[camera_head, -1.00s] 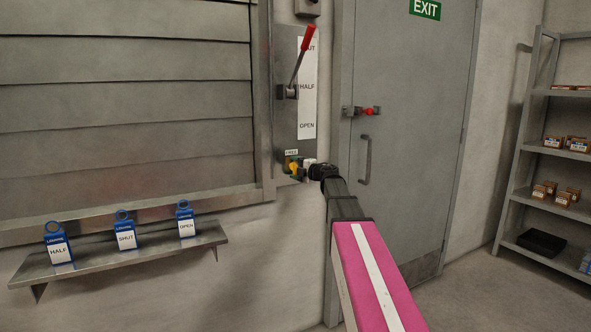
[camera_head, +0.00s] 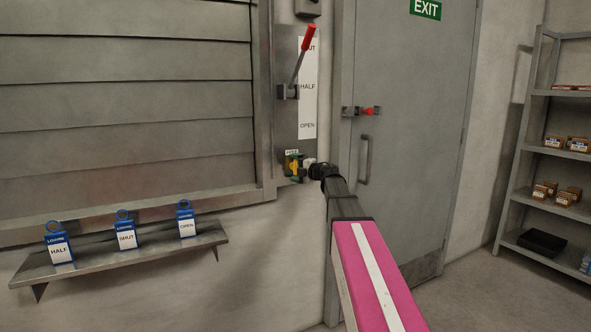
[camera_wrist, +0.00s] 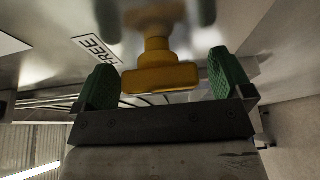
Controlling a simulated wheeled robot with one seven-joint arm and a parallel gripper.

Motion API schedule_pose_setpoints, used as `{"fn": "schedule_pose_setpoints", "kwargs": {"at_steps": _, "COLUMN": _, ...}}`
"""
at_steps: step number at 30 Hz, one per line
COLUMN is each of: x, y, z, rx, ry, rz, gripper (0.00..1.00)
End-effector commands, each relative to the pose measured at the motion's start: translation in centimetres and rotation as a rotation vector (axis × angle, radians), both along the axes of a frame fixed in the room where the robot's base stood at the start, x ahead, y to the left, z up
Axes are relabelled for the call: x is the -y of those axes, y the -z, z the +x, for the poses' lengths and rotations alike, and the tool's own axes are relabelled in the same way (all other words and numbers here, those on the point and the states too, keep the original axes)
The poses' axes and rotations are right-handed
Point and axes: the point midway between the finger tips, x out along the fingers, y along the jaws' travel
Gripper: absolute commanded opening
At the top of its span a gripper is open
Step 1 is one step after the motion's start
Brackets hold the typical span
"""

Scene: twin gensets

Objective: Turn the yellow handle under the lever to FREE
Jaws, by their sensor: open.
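The yellow handle (camera_head: 292,166) is on the grey plate below the lever, just under a small FREE label (camera_head: 291,152). The red-gripped lever (camera_head: 300,62) is tilted up, its tip beside the SHUT mark. My gripper (camera_head: 297,169) is at the handle and partly covers it in the head view. In the wrist view the yellow handle (camera_wrist: 160,77) lies between the two green fingers (camera_wrist: 160,85), with visible gaps on both sides. The fingers are open. The FREE label (camera_wrist: 97,48) is to the handle's left there, seen tilted.
A shelf (camera_head: 120,258) to the left holds three blue tags marked HALF (camera_head: 60,246), SHUT (camera_head: 126,232) and OPEN (camera_head: 187,222). A grey door (camera_head: 410,110) with a latch (camera_head: 360,111) is close on the right. Metal racking (camera_head: 520,190) stands farther right.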

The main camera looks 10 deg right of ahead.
Motion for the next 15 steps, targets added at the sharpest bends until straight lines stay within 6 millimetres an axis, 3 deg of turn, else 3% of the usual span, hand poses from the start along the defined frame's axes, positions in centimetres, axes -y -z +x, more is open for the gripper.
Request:
{"fn": "schedule_pose_setpoints", "kwargs": {"at_steps": 5, "x": 0.7, "y": 0.0, "z": -1.0, "rx": -0.001, "ry": 0.001, "rz": 0.001, "gripper": 0.98}}
{"fn": "schedule_pose_setpoints", "kwargs": {"at_steps": 15, "x": 4.7, "y": 0.0, "z": -5.8, "rx": 0.000, "ry": 0.001, "rz": 0.000, "gripper": 0.98}}
